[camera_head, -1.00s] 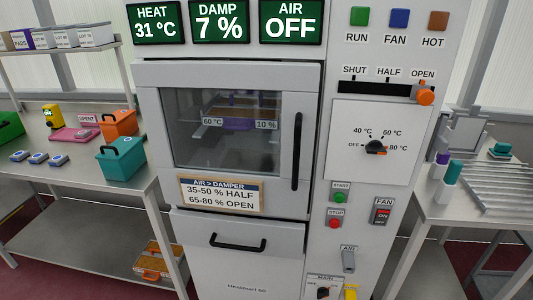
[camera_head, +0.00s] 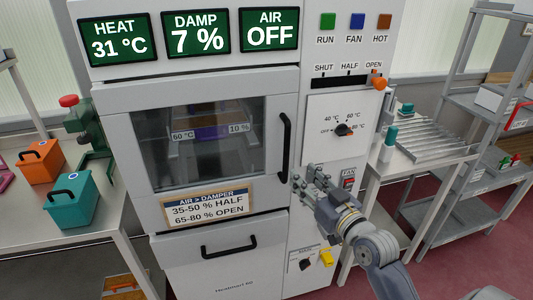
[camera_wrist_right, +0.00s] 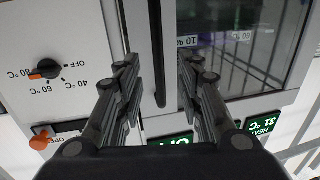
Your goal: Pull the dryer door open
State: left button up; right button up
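The dryer door (camera_head: 272,100) is a light grey panel with a dark window, and it looks closed. Its black vertical handle (camera_head: 285,148) runs down the right side; the handle also shows in the right wrist view (camera_wrist_right: 157,55). My right gripper (camera_head: 305,180) is just right of the handle's lower end. In the right wrist view its two fingers (camera_wrist_right: 157,80) are spread apart, with the handle seen in the gap between them. I cannot tell how far the fingertips are from it. My left gripper is not in view.
The control panel with its dial (camera_head: 344,130) and orange damper knob (camera_head: 380,83) is right of the door. A drawer handle (camera_head: 229,246) is below. A table with a teal box (camera_head: 70,203) stands left; a rack table (camera_head: 425,160) and shelves stand right.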

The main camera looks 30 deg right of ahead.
aim_at(288, 157)
pick_arm(q)
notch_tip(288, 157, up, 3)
jog(key=p, duration=0.2)
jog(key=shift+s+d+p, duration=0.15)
jog(key=shift+p, duration=0.25)
pick_arm(e)
jog(key=w, duration=1)
jog(key=shift+w+d+r, duration=0.3)
jog(key=shift+d, duration=0.1)
grip_shut()
